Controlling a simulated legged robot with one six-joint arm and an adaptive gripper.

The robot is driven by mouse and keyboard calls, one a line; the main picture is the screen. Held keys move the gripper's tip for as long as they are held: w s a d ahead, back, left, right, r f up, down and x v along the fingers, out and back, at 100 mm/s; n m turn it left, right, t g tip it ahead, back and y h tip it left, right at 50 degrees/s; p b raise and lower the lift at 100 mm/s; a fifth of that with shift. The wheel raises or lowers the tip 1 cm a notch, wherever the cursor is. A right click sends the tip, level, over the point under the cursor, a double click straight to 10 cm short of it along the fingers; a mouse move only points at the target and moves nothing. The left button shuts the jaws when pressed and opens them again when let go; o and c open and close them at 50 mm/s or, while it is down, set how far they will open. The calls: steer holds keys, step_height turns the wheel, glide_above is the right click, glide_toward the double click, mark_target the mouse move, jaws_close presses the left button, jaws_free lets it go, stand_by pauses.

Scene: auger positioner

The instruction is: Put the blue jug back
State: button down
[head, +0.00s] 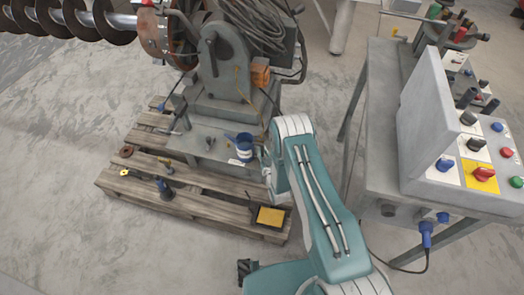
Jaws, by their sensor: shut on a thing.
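The blue jug (244,144) shows just left of my arm's wrist, over the metal base of the machine. It has a blue rim and a paler side. My gripper (260,154) is mostly hidden by my teal and white wrist. It is shut on the jug at the jug's right side. The fingertips are too small and covered to see clearly. I cannot tell whether the jug touches the surface under it.
The machine (222,65) with a large auger (70,18) stands on a wooden pallet (190,190). Loose tools and a yellow-topped box (270,216) lie on the pallet. A grey table (372,100) with a control box (440,130) is at right. Floor at left is clear.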

steer(key=c, duration=0.6)
jaws_free()
steer(key=shift+c, duration=0.2)
